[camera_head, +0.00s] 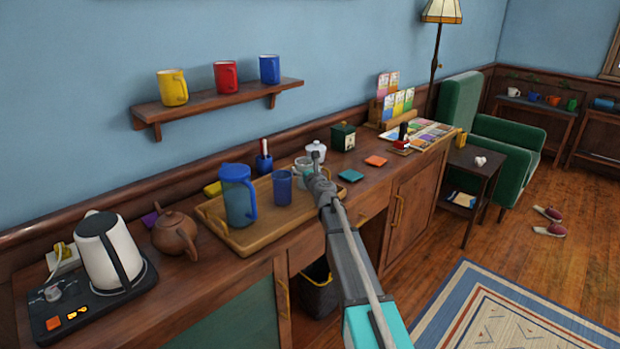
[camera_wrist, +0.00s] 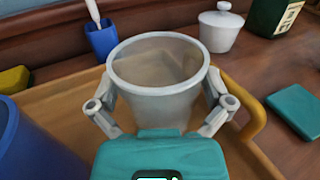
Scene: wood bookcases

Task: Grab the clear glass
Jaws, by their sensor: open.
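The clear glass (camera_wrist: 158,75) stands upright in the wrist view, greyish and see-through with a wide round rim. It is on the wooden tray (camera_wrist: 62,122). My gripper (camera_wrist: 160,104) is open, with one finger on each side of the glass. I cannot tell whether the fingers touch it. In the head view my gripper (camera_head: 318,172) is over the right part of the tray (camera_head: 228,238), and the glass (camera_head: 301,165) shows only partly behind it.
A blue cup (camera_head: 282,187) and a blue pitcher (camera_head: 238,195) stand on the tray, left of my gripper. A white lidded jar (camera_wrist: 220,28), a blue pen holder (camera_wrist: 101,38) and a teal coaster (camera_wrist: 296,108) are close around the tray.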

